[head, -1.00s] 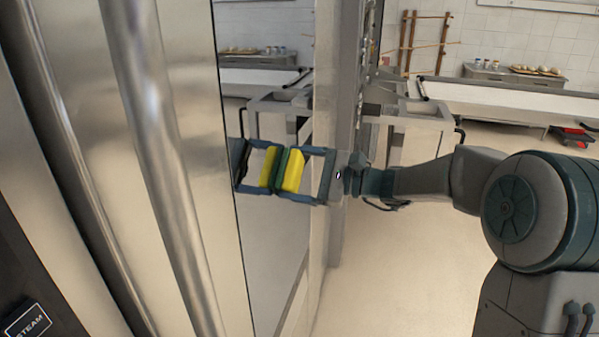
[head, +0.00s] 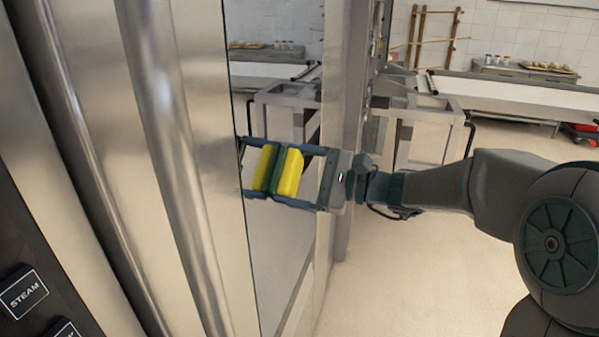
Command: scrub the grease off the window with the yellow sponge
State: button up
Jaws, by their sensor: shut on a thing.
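The yellow sponge (head: 289,173) has a dark green scrub face turned left towards the window (head: 270,255). My gripper (head: 291,176) is shut on the sponge, with one finger above it and one below. The window is mirror-like and stands nearly edge-on. It reflects the sponge and the fingers just left of the real ones. The green face meets or nearly meets its reflection, so the sponge is at or very close to the glass; I cannot tell whether it touches. I cannot make out any grease on the window from this angle.
A long steel handle bar (head: 168,130) runs down the oven front on the left, beside a panel with a STEAM button (head: 23,291). A steel cart (head: 420,110) stands behind my arm, near a long white-topped counter (head: 500,98). The pale floor (head: 420,270) below is clear.

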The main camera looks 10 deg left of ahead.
jog(key=shift+s, duration=0.1)
jog(key=shift+s+d, duration=0.2)
jog(key=shift+d, duration=1.25)
jog(key=shift+s+d, duration=0.2)
jog(key=shift+d, duration=1.25)
jog(key=shift+d+p, duration=0.15)
jog(key=shift+p, duration=0.15)
jog(key=shift+s+d, duration=0.2)
jog(key=shift+d, duration=1.15)
